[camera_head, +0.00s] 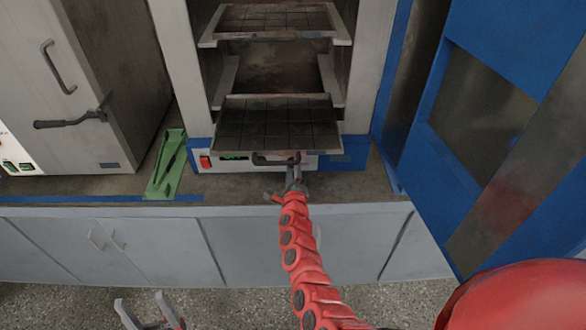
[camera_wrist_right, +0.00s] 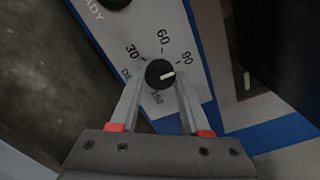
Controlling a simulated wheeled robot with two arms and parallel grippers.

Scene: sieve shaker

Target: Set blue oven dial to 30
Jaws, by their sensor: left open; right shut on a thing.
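The blue-trimmed oven (camera_head: 178,60) stands open on the bench, with its control panel (camera_head: 210,160) along the bottom front. In the right wrist view the black dial (camera_wrist_right: 155,68) has a white mark pointing right, slightly below the 90 label. The 30 label (camera_wrist_right: 132,52) is up and left of the dial. My right gripper (camera_wrist_right: 160,82) is shut on the dial, one finger on each side. In the head view my right gripper (camera_head: 295,182) is at the panel, and the tray handle partly hides the dial. My left gripper (camera_head: 150,312) is open and empty at bottom left, away from the oven.
A pulled-out tray (camera_head: 285,140) overhangs the panel. The blue oven door (camera_head: 430,140) is swung open at right. A green stand (camera_head: 165,170) and another grey oven (camera_head: 90,130) are to the left. The bench front (camera_head: 140,213) is mostly clear.

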